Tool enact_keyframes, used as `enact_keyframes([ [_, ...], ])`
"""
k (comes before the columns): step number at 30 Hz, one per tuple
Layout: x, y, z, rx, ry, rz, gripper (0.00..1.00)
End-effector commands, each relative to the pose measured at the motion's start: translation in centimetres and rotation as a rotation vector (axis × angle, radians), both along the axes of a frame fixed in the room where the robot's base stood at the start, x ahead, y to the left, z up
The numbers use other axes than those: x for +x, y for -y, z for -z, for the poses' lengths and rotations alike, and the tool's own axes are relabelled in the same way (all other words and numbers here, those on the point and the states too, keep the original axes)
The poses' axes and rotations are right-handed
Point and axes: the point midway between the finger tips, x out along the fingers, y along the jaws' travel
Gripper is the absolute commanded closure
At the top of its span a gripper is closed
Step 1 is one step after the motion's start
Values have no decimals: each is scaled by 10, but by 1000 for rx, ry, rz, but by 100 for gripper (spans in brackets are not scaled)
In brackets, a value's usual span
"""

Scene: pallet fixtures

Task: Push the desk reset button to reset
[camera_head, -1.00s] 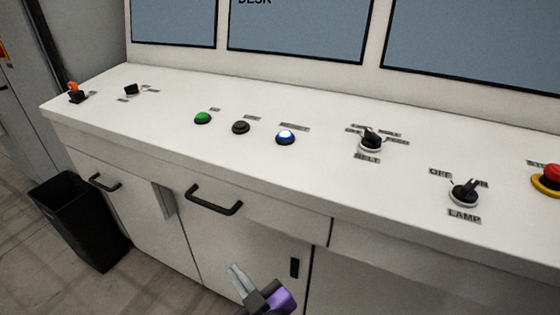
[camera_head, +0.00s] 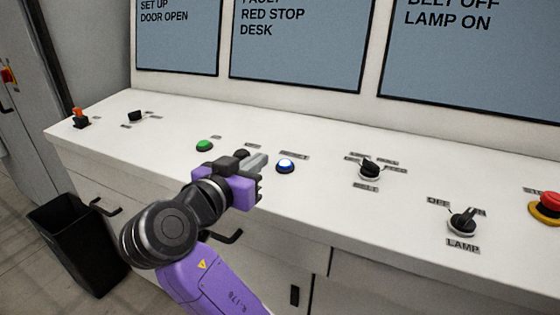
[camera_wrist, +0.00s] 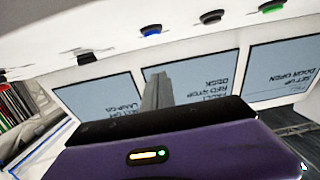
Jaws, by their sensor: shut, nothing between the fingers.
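A lit blue button (camera_head: 285,166) with a white glow stands on the desk top in the head view; its label is too small to read. It also shows in the upside-down wrist view (camera_wrist: 150,31). My gripper (camera_head: 262,161) is shut and empty, just left of the blue button and apart from it. A black button (camera_head: 241,154) sits by the gripper, partly hidden by it. A green button (camera_head: 204,146) is further left. The gripper's fingers also show in the wrist view (camera_wrist: 156,90).
A belt selector knob (camera_head: 369,168), a lamp knob (camera_head: 462,221) and a red stop button (camera_head: 549,201) stand to the right. Screens (camera_head: 297,60) rise behind, one reading "RED STOP DESK". A black bin (camera_head: 75,245) stands on the floor at left.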

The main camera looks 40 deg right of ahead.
Motion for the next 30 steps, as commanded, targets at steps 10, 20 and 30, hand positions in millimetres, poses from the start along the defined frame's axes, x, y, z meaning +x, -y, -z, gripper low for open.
enact_keyframes([
  [10, -2, 1, 1, 5, 1, 9, 100],
  [20, 10, 35, 4, 4, -2, 12, 100],
  [30, 32, 97, 12, 4, -2, 11, 100],
])
